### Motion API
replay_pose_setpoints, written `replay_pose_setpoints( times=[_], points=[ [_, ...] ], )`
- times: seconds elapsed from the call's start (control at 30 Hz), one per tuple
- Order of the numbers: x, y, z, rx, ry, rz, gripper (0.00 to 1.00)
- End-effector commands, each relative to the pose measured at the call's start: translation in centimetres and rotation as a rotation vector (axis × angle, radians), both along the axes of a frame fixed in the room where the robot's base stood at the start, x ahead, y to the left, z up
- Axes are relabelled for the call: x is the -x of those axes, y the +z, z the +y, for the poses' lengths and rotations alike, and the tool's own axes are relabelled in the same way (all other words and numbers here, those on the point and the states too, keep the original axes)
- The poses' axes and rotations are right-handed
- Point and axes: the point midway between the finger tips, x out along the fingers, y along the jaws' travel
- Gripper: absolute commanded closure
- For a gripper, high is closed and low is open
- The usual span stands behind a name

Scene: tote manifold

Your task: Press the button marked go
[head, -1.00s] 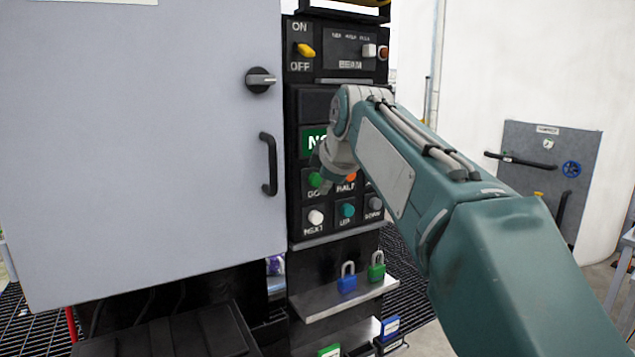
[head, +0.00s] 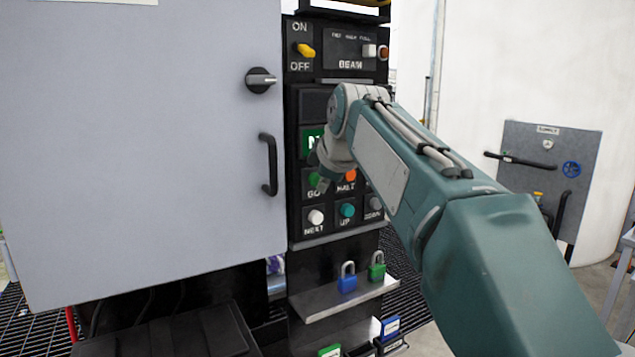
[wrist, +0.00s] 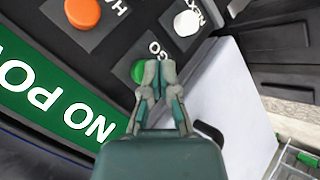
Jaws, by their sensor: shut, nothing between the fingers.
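The green button (head: 314,179) marked GO is on the black control panel (head: 293,150), partly covered by my gripper in the head view. In the wrist view the green button (wrist: 138,71) shows beside the fingertips, with its GO label just above it. My gripper (wrist: 159,66) is shut and empty, its tips at the right edge of the button in that picture. I cannot tell whether they touch it. In the head view my gripper (head: 321,185) is in front of the button, pointing down toward the panel.
Close by are the orange HALT button (head: 350,175), the white NEXT button (head: 316,217) and the teal UP button (head: 347,210). A green sign (wrist: 50,100) reads NO PO. The grey cabinet door (head: 140,150) with a handle stands left. Padlocks (head: 347,278) sit on a shelf below.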

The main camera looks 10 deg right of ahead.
Motion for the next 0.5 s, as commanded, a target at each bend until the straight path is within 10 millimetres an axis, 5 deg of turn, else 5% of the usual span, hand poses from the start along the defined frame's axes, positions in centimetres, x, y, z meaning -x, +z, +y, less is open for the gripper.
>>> replay_pose_setpoints(
  times=[0.5],
  points=[
    [-0.47, -0.02, 0.16, 0.000, 0.000, 0.000, 1.00]
  ],
)
